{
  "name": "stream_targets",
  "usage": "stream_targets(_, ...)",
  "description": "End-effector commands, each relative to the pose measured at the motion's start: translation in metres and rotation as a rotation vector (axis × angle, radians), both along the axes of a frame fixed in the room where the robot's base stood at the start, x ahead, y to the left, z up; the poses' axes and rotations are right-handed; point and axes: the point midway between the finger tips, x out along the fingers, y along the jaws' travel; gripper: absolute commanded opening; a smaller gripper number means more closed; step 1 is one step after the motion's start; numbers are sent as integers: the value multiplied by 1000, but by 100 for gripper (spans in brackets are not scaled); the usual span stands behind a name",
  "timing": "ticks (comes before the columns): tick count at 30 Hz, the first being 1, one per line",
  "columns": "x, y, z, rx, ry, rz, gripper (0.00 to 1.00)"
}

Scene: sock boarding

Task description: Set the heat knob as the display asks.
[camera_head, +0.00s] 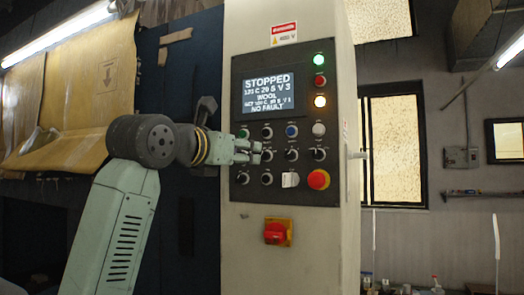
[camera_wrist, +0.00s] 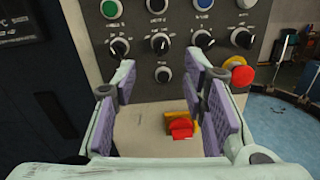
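The display (camera_head: 268,95) reads "STOPPED", a line that looks like "125 C 20 S V 3", "WOOL", a small "SET" line too blurred to read surely, and "NO FAULT". A row of black knobs with white pointers sits below it, including one knob (camera_wrist: 160,43) seen beyond my fingers in the wrist view. I cannot read which is the heat knob. My gripper (camera_head: 254,151) is close in front of the left part of the knob row and hides some of it. In the wrist view my gripper (camera_wrist: 159,80) is open, with nothing between its purple pads.
A red emergency button (camera_head: 318,179) is at the panel's lower right. A white switch (camera_head: 290,180) is beside it. Coloured push buttons, such as a blue one (camera_head: 291,131), sit above the knobs. A red rotary switch (camera_head: 276,232) sticks out below the panel.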

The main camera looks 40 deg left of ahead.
Motion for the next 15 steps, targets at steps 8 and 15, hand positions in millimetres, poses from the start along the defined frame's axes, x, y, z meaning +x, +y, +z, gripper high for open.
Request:
stream_targets(8,53,9,4,-3,-1,-6,39)
stream_targets(15,76,14,1,-1,-2,-4,39)
